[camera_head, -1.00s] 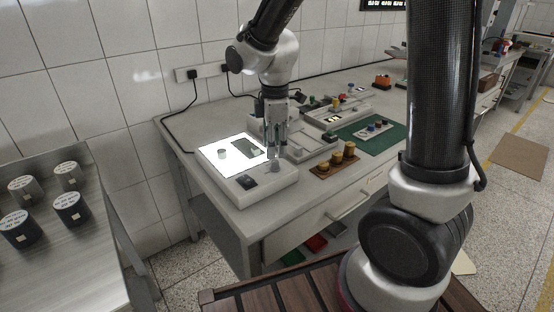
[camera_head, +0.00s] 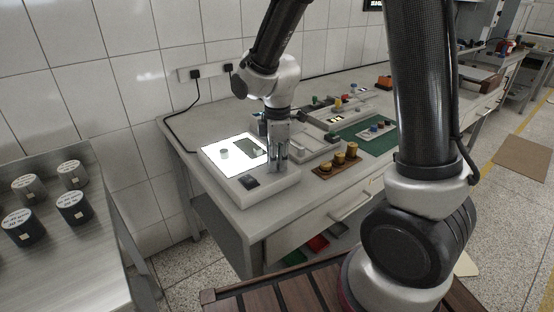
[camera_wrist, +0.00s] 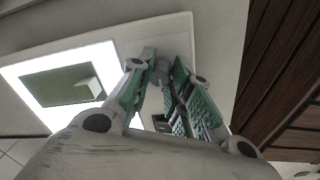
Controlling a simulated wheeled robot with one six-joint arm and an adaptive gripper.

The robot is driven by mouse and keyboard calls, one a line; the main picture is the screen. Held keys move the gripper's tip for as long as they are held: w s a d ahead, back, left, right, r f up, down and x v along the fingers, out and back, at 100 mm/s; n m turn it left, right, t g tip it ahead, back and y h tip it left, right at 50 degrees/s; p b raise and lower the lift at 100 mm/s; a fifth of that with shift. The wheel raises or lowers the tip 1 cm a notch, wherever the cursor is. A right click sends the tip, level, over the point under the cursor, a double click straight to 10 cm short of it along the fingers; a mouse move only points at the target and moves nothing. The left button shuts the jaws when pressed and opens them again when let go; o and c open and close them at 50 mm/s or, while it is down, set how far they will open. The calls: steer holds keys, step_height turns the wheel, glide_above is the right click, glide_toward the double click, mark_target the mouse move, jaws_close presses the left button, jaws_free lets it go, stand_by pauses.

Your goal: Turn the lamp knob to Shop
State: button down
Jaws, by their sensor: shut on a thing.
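The lamp box (camera_head: 240,197) is a low white unit with a brightly lit panel (camera_head: 221,163) on top. It lies on the near left end of the workbench in the head view. Its small grey knob (camera_wrist: 160,72) stands at the box's front right corner, between my fingers in the wrist view. My gripper (camera_head: 278,162) points down over that corner and is shut on the knob. The fingers, with green inner pads, hide most of the knob in the head view. No label or pointer around the knob can be read.
A dark rocker switch (camera_head: 249,182) sits left of my gripper on the box. A wooden holder with yellow-brown pieces (camera_head: 337,163) and a green mat (camera_head: 358,146) lie to the right.

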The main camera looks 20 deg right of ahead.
steer(key=shift+m, duration=0.4)
steer(key=m, duration=0.3)
steer(key=shift+m, duration=0.4)
steer(key=m, duration=0.4)
steer(key=shift+w, duration=0.1)
steer(key=m, duration=0.5)
steer(key=shift+h, duration=0.3)
steer(key=m, duration=0.4)
steer(key=shift+g, duration=0.3)
steer(key=shift+w+m, duration=0.1)
steer(key=shift+m, duration=0.2)
steer(key=c, duration=1.3)
jaws_free()
